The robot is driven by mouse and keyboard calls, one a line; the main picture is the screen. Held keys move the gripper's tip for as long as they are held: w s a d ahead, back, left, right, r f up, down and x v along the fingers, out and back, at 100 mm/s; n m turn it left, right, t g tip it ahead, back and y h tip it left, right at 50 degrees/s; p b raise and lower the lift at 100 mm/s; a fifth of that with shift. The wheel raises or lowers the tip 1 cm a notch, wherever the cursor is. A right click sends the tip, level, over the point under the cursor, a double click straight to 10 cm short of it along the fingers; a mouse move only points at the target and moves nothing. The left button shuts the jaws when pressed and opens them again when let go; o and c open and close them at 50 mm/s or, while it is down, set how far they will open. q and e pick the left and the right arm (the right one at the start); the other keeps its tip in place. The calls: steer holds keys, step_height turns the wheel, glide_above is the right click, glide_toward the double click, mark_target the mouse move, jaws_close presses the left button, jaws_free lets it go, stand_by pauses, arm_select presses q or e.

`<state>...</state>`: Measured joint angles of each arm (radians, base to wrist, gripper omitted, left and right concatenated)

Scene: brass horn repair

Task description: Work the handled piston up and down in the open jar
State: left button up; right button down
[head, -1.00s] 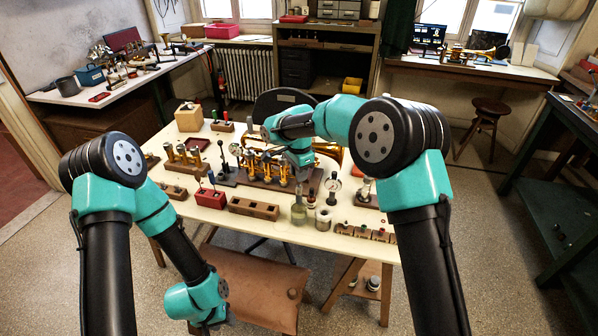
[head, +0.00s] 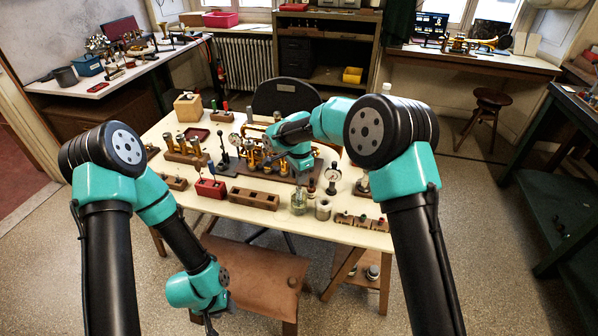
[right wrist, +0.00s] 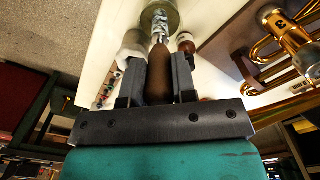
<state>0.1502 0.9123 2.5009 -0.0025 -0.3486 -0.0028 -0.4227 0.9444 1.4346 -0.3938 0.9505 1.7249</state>
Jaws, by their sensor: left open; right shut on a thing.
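The open jar (head: 298,203), squat and of pale clear glass, stands near the front edge of the bench. My right gripper (head: 300,178) is directly above the jar, shut on the brown handle (right wrist: 159,75) of the piston. The piston's shiny metal part (right wrist: 159,22) reaches toward or into the jar mouth; its lower end and depth cannot be told. My left gripper (head: 211,322) hangs low at the bottom, in front of the bench, open and partly cut off.
A pale cylinder (head: 322,209) stands close right of the jar.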

steer(key=shift+f, duration=1.45)
steer(key=shift+r, duration=1.75)
stand_by(0.5)
stand_by(1.6)
